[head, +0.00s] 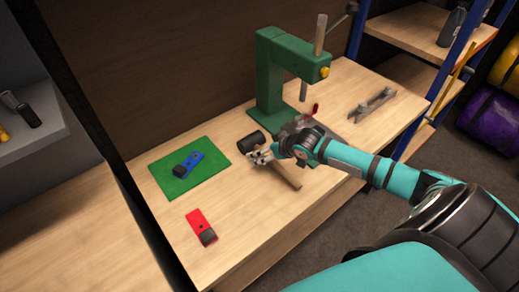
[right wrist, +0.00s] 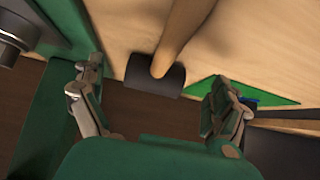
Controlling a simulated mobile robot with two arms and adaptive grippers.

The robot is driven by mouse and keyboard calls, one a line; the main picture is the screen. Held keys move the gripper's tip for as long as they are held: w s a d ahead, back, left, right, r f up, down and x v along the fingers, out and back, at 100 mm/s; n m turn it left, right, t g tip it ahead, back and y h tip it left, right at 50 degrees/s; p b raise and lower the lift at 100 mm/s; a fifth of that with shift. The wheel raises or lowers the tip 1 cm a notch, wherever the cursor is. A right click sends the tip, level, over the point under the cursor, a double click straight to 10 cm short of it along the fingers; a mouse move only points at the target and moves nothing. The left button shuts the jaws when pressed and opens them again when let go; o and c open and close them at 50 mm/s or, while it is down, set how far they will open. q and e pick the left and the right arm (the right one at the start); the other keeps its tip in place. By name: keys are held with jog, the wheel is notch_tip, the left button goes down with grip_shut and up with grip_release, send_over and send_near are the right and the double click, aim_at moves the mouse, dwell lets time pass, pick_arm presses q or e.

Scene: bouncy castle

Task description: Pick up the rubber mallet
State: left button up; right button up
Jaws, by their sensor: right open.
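The rubber mallet lies on the wooden workbench, with its black head (head: 251,142) beside the green mat and its wooden handle (head: 286,172) running toward the front edge. My right gripper (head: 262,155) is right over the mallet in the head view and hides part of it. In the right wrist view the black head (right wrist: 155,75) and the wooden handle (right wrist: 185,30) show between the two spread fingers of my right gripper (right wrist: 155,98). The fingers are open and I see no contact with the mallet. My left gripper is not in view.
A green press (head: 270,80) stands behind my right gripper on the bench (head: 240,225). A green mat (head: 212,150) holds a blue tool (head: 192,161). A red tool (head: 199,222) lies near the front. A metal bar part (head: 375,104) lies at the right.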

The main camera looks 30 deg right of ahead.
jog(key=x, duration=0.4)
jog(key=shift+w+a, duration=0.1)
jog(key=shift+w, duration=0.15)
jog(key=shift+s, duration=0.1)
jog(key=shift+c, duration=1.2)
grip_shut()
